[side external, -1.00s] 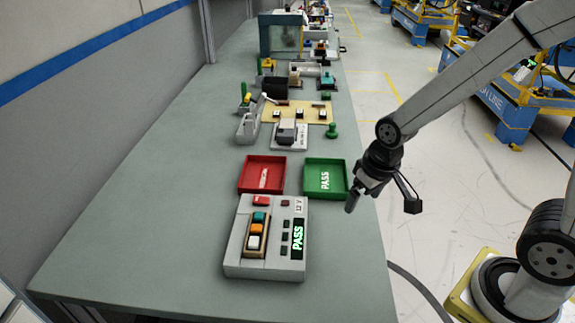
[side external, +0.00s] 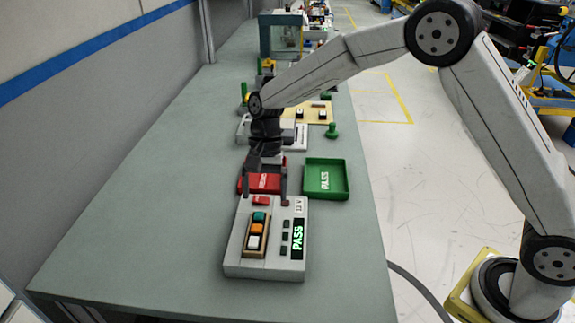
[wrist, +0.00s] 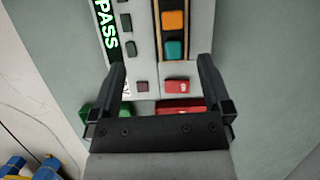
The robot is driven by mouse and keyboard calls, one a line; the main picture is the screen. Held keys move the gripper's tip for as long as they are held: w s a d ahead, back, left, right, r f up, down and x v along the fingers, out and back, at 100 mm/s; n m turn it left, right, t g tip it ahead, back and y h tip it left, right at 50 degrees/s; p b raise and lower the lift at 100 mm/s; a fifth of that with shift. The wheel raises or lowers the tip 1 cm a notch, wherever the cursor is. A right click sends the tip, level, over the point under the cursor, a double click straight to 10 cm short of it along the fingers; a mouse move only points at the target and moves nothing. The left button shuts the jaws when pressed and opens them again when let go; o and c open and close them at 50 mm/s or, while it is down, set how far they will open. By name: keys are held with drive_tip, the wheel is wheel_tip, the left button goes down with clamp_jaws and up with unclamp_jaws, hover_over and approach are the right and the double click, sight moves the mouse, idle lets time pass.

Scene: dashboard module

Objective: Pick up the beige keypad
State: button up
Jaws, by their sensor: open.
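The beige keypad (side external: 256,233) sits in a slot on the left side of the grey test module (side external: 238,265). It is a narrow strip with teal, orange and white buttons. It also shows in the wrist view (wrist: 159,28), where its far end runs out of the top of the picture. My gripper (side external: 266,195) is open and empty.
The module carries a lit PASS display (side external: 298,238), small dark buttons and a red button (side external: 261,201). Behind it are a red tray (side external: 242,184), partly hidden by my gripper, and a green PASS tray (side external: 326,178). The bench (side external: 140,235) is clear to the left.

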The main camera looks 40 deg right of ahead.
sight(256, 227)
drive_tip(key=shift+w+a+f+m, duration=0.1)
drive_tip(key=shift+w+a+m, duration=0.3)
drive_tip(key=shift+a, duration=0.35)
drive_tip(key=shift+x, duration=1.3)
drive_tip(key=shift+f, duration=0.1)
drive_tip(key=shift+x, duration=2.5)
drive_tip(key=shift+s+a, duration=0.15)
drive_tip(key=shift+c, duration=0.2)
clamp_jaws()
